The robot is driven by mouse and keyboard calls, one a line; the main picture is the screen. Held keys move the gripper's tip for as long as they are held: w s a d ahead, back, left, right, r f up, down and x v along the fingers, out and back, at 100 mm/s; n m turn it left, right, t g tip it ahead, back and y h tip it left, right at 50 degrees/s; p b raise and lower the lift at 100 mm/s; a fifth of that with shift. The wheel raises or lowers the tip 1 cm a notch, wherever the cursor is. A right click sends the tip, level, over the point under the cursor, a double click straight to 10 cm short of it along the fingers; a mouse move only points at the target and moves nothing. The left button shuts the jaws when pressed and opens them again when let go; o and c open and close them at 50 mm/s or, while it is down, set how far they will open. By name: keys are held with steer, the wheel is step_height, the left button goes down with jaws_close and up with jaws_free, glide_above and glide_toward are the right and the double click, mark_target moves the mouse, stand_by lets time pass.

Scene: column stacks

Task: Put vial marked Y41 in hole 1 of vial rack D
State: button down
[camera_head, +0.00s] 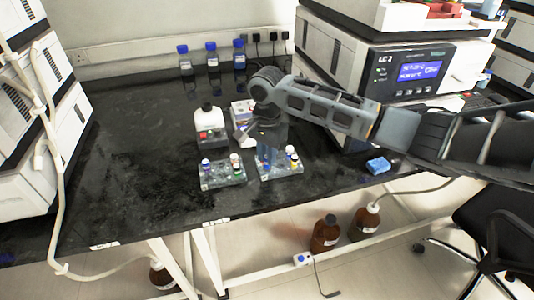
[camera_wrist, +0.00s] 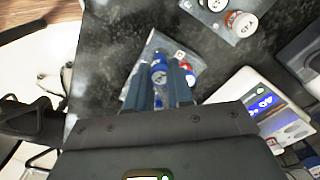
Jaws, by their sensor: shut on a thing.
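My gripper (camera_wrist: 164,84) is shut on a blue-capped vial (camera_wrist: 158,68), seen between the fingers in the wrist view. I cannot read its marking. A grey rack (camera_wrist: 148,50) with a small label lies below and beyond the fingertips, with a red-capped vial (camera_wrist: 187,68) beside the held one. I cannot tell whether the held vial is clear of this rack. In the head view my gripper (camera_head: 268,155) points down over the right rack (camera_head: 283,174). The left rack (camera_head: 224,183) holds several vials. The rack letters and hole numbers are too small to read there.
Blue-capped bottles (camera_head: 212,57) stand by the wall. The instrument (camera_head: 385,80) is at the right, and a blue item (camera_head: 378,165) lies near the front edge.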

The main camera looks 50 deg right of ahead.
steer(key=shift+f+p, duration=0.4)
steer(key=shift+f, duration=0.6)
stand_by(0.6)
steer(key=c, duration=0.9)
jaws_free()
steer(key=shift+o, duration=0.2)
steer(key=shift+o, duration=1.3)
steer(key=shift+r, duration=0.1)
steer(key=shift+r+p, duration=2.9)
steer(key=shift+p, duration=0.3)
